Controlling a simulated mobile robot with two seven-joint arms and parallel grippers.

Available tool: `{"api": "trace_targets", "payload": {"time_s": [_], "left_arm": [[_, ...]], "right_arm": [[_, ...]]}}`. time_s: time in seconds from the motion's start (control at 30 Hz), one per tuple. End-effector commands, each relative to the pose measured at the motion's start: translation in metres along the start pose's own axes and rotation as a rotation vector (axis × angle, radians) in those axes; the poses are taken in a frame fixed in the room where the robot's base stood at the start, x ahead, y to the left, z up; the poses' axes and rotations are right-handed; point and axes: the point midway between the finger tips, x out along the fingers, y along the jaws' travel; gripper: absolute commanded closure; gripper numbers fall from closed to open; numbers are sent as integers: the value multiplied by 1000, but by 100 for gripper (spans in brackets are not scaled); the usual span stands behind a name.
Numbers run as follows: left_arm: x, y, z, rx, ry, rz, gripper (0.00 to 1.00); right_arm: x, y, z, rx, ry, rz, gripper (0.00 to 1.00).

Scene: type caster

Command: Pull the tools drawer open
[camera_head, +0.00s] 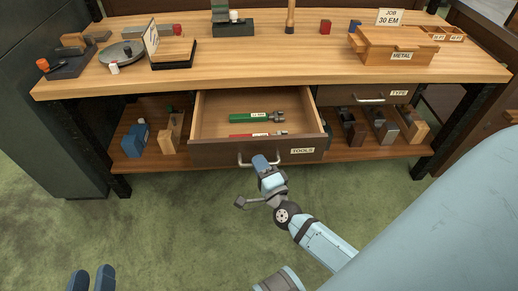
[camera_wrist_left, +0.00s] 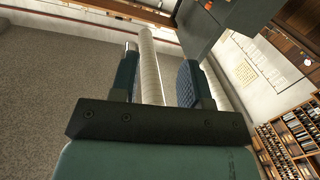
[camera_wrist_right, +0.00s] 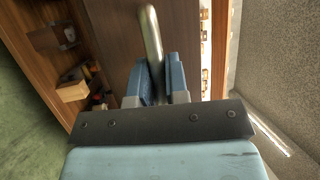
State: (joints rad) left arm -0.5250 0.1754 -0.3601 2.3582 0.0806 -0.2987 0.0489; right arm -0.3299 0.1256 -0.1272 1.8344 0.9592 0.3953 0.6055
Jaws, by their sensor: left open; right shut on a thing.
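The tools drawer (camera_head: 225,153) hangs below the wooden bench, pulled out with its inside showing. A green-handled tool (camera_head: 250,117) and a red-handled tool (camera_head: 257,134) lie in it. Its metal handle (camera_head: 243,161) is on the front, left of the TOOLS label (camera_head: 302,151). My right gripper (camera_head: 259,162) is at this handle, and in the right wrist view its blue fingers (camera_wrist_right: 162,80) are shut on the handle bar (camera_wrist_right: 151,40). My left gripper (camera_head: 92,278) is open and empty at the lower left, away from the drawer; its fingers (camera_wrist_left: 160,80) are apart in the left wrist view.
The TYPE drawer (camera_head: 365,96) to the right is closed. Several blocks and tools stand on the lower shelf (camera_head: 345,155) on both sides. A METAL box (camera_head: 400,45) and other items sit on the benchtop (camera_head: 240,50). Green floor (camera_head: 150,220) in front is clear.

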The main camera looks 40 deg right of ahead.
Motion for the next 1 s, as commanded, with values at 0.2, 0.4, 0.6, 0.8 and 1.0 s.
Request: {"api": "trace_targets", "payload": {"time_s": [0.2,0.4,0.6,0.8,1.0], "left_arm": [[0,0,0,0,0,-1,57],[0,0,0,0,-1,-1,57],[0,0,0,0,-1,-1,57],[0,0,-3,5,-11,-4,57],[-14,-18,34,24,-200,-68,57]], "right_arm": [[0,0,0,0,1,0,100],[0,0,0,0,1,0,65],[0,0,0,0,0,0,61],[1,-5,0,0,0,0,61],[4,-27,-2,0,1,-1,61]]}}
